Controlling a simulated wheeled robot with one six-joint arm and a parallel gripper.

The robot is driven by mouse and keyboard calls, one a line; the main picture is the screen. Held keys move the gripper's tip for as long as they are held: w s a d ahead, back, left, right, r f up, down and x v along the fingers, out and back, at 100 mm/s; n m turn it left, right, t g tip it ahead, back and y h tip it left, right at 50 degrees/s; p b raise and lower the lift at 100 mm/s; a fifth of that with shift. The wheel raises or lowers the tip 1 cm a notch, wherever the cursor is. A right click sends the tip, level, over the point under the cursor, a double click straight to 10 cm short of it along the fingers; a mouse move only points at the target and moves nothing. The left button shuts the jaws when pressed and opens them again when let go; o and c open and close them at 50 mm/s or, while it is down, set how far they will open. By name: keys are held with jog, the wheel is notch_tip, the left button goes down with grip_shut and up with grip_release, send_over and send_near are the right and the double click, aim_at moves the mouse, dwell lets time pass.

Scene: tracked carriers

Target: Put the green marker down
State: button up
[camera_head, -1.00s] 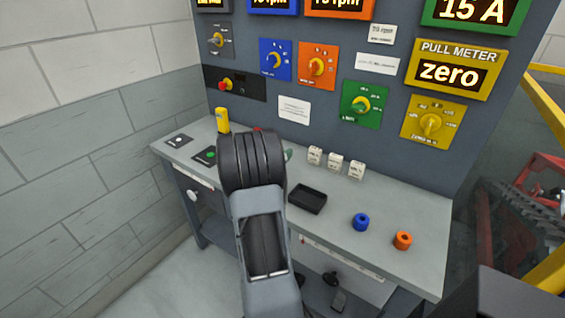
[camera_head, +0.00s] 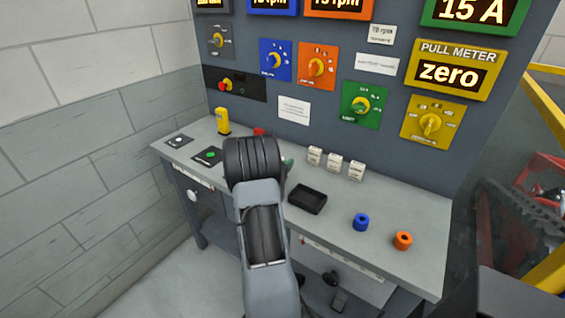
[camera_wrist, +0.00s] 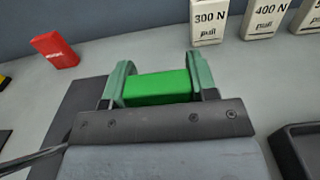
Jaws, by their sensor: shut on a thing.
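The green marker (camera_wrist: 157,88) is a bright green block in the wrist view. My gripper (camera_wrist: 160,64) is shut on it, with one teal finger at each end of the block. The marker is over the grey bench top; whether it touches the bench I cannot tell. In the head view my own wrist hides the marker, and only a bit of a teal finger (camera_head: 289,164) shows.
A red block (camera_wrist: 54,50) lies ahead to the left. White weights (camera_wrist: 208,22) stand ahead to the right, with a black tray (camera_head: 307,199) nearer.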

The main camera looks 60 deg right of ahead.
jog(key=shift+f, duration=0.25)
jog(key=o, duration=0.9)
jog(key=shift+r, duration=0.1)
jog(key=shift+r, duration=0.15)
jog(key=a, duration=1.2)
jog(key=shift+b, duration=0.3)
